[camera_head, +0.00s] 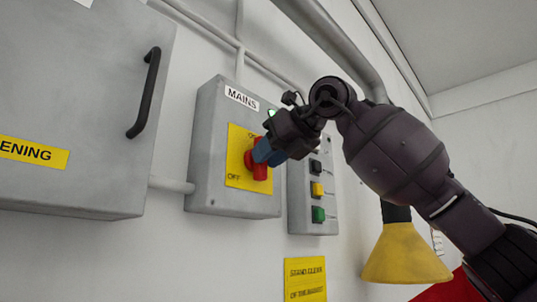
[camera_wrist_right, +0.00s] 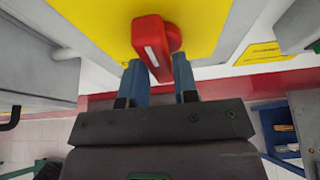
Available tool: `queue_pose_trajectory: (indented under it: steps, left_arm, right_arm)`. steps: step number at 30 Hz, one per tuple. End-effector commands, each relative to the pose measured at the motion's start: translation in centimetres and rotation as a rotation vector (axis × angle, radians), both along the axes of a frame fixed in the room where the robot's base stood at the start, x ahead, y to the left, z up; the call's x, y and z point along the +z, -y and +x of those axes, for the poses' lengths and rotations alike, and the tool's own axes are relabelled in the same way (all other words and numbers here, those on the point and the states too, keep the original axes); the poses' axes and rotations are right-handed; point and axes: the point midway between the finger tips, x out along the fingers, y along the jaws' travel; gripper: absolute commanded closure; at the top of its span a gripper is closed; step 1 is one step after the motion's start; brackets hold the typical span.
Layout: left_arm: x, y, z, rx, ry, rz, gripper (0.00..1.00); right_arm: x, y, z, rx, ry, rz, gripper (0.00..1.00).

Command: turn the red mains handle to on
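The red mains handle (camera_head: 260,171) sits on a yellow plate (camera_head: 237,141) on the grey box marked MAINS. OFF shows at the plate's lower left; the upper label is partly hidden by my gripper. My right gripper (camera_head: 267,152) is at the handle. In the right wrist view the red handle (camera_wrist_right: 153,48) has a white stripe, and its near end lies between the blue fingertips of my right gripper (camera_wrist_right: 160,72). The handle's exact setting is hard to read. My left gripper is not in view.
A panel with black, yellow and green buttons (camera_head: 318,214) is close to the right of the mains box. A grey cabinet (camera_head: 80,90) with a black handle is at left.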

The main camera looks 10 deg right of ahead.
Motion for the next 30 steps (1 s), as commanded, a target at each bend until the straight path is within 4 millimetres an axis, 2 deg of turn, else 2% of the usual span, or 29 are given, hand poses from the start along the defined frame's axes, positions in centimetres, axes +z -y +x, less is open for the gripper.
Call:
queue_pose_trajectory:
  steps: [1,4,14,20,30]
  left_arm:
    - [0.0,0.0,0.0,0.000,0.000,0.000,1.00]
    - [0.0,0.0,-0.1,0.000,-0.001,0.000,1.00]
    - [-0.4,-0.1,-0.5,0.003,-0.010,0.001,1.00]
    - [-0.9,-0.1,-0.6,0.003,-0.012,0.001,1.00]
    - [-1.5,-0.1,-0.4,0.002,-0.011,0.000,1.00]
  right_arm:
    - [0.0,0.0,0.0,0.000,0.000,0.000,0.64]
    - [0.0,0.0,0.0,0.000,0.001,-0.001,0.51]
    - [0.2,0.2,-0.3,0.000,0.003,-0.002,0.51]
    - [1.1,1.5,-2.1,-0.002,0.005,-0.001,0.51]
    - [3.3,4.5,-6.7,0.000,0.003,-0.002,0.51]
